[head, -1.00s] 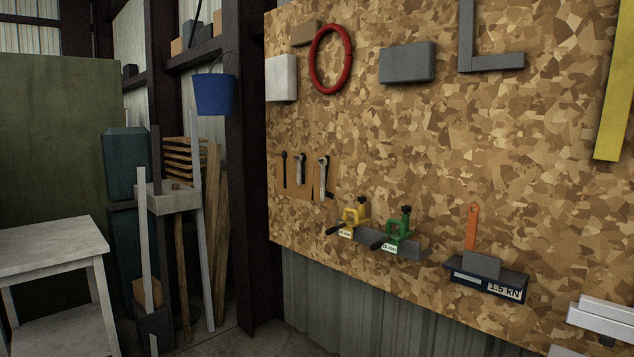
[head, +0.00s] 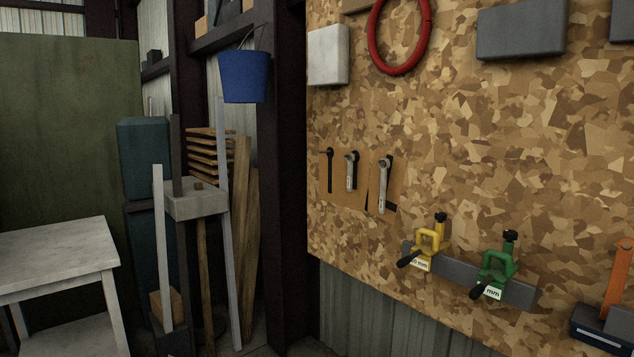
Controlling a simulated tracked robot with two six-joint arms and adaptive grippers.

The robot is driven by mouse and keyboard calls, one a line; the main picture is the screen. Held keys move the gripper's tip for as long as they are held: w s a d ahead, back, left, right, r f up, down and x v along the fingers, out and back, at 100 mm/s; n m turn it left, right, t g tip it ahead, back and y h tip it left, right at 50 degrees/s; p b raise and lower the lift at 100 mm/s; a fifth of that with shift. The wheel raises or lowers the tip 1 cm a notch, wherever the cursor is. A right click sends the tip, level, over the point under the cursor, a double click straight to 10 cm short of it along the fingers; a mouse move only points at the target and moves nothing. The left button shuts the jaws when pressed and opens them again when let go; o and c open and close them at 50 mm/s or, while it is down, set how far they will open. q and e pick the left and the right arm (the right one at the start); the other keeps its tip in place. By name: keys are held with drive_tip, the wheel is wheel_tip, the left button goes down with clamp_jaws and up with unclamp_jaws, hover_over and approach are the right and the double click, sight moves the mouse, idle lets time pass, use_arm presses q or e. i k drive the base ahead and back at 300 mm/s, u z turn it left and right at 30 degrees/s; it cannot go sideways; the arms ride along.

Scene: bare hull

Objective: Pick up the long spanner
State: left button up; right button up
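Spanners hang on a brown backing on the chipboard wall panel, in the middle of the head view. A thin dark shape (head: 330,170), a black spanner or a bare outline, is at the far left. A black outline shows beside the longest spanner. Neither of my grippers is in view.
A yellow clamp (head: 429,244) and a green clamp (head: 497,263) stick out from a grey rail below the spanners. An orange-handled tool (head: 617,272) is at the right edge. A white table (head: 55,250) and leaning planks (head: 243,240) stand left. A blue bucket (head: 245,78) hangs above.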

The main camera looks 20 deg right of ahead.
sight(383, 169)
drive_tip(key=z, duration=0.05)
drive_tip(key=i, duration=1.4)
drive_tip(key=z, duration=0.9)
drive_tip(key=i, duration=0.7)
drive_tip(key=z, duration=0.35)
drive_tip(key=k, duration=0.9)
drive_tip(key=z, duration=0.2)
drive_tip(key=i, duration=0.9)
drive_tip(key=u, duration=0.1)
